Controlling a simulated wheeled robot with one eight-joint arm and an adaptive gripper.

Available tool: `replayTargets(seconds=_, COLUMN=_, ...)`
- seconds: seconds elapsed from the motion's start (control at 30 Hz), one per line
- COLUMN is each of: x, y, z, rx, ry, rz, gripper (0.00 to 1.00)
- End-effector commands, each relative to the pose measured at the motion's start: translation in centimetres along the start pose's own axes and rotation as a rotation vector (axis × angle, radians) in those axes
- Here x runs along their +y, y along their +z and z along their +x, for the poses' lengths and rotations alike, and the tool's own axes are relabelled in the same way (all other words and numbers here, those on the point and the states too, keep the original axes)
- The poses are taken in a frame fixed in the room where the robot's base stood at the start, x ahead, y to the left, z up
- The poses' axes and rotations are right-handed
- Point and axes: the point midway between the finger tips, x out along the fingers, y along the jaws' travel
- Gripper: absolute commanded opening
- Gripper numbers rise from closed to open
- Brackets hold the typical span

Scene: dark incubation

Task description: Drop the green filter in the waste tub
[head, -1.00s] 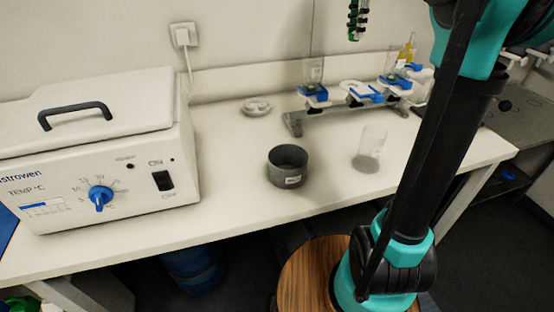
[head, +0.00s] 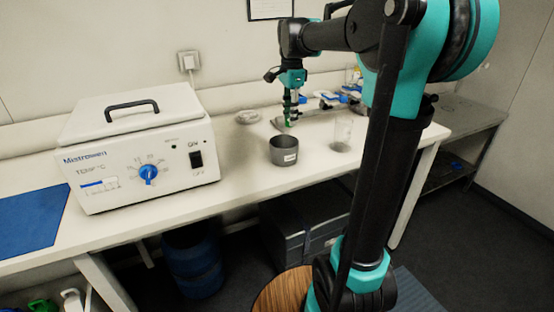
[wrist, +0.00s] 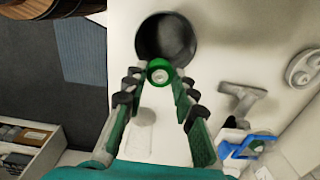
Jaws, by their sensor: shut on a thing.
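The green filter (wrist: 159,66) is a small green round piece with a pale centre, held between the fingertips of my gripper (wrist: 157,78) in the wrist view. In the head view my gripper (head: 290,117) points down, above and just behind the waste tub (head: 284,156). The filter cannot be told apart from the green fingers there. The tub is a dark grey, open round pot with a white label, standing on the bench. In the wrist view the tub (wrist: 166,22) lies below and just beyond the filter, and its inside looks dark.
A clear beaker (head: 342,134) stands right of the tub. A white incubator (head: 140,150) with a blue knob stands left. A rack with blue clamps (head: 327,98) and a small pale dish (head: 248,117) are behind. The bench front (head: 240,185) is clear.

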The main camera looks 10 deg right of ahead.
Motion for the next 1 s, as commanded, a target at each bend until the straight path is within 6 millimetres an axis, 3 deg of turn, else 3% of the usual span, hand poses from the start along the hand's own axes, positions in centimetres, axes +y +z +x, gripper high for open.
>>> replayTargets(seconds=0.6, x=0.0, y=0.0, z=5.5, rx=0.0, ry=0.0, rz=0.0, gripper=0.17)
replayTargets(seconds=0.97, x=0.0, y=0.0, z=6.0, rx=0.0, ry=0.0, rz=0.0, gripper=0.17)
replayTargets(seconds=1.0, x=0.0, y=0.0, z=6.0, rx=0.0, ry=0.0, rz=0.0, gripper=0.28)
